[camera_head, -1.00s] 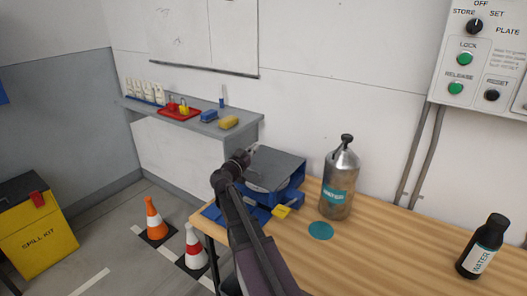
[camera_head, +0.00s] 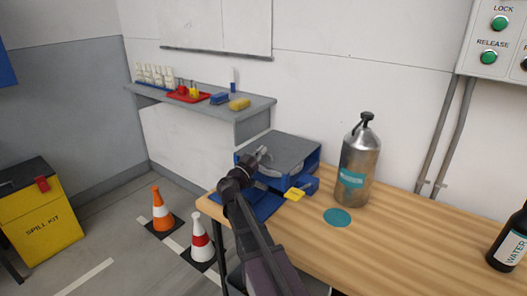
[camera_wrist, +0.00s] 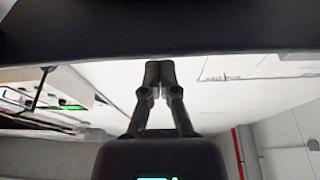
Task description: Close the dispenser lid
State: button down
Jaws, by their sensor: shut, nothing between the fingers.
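The dispenser (camera_head: 292,147) is a blue box with a dark grey top, standing at the far left end of the wooden table. A flat blue panel (camera_head: 262,206) extends low at its front left, and a yellow tab (camera_head: 295,195) sticks out at its front right. I cannot tell surely which part is the lid. My gripper (camera_head: 264,153) is at the dispenser's front left, overlapping it in the head view; contact cannot be told. In the wrist view my gripper (camera_wrist: 160,72) is shut and empty, with a dark surface across the top. My arm hides part of the dispenser's front.
A metal bottle (camera_head: 359,164) stands right of the dispenser, beside a teal disc (camera_head: 338,217). A dark water bottle (camera_head: 510,242) stands at the right. A grey shelf (camera_head: 254,113) is behind. Cones (camera_head: 161,212) and a yellow spill kit (camera_head: 43,222) are on the floor.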

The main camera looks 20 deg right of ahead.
jog(key=shift+s+a+f+b, duration=0.1)
jog(key=shift+f+b, duration=0.35)
jog(key=shift+f, duration=0.2)
jog(key=shift+r, duration=0.2)
jog(key=shift+s+a+r+p, duration=0.15)
jog(key=shift+a+r+p, duration=0.05)
jog(key=shift+r+p, duration=0.8)
jog(key=shift+s+a+r+p, duration=0.1)
jog(key=shift+a+r+p, duration=0.05)
jog(key=shift+r+p, duration=0.85)
jog(key=s+a+f+b, duration=0.4)
jog(key=a+f+b, duration=0.1)
jog(key=a, duration=0.2)
jog(key=shift+s+a+f, duration=0.2)
jog(key=shift+s+f, duration=0.05)
jog(key=shift+r, duration=0.15)
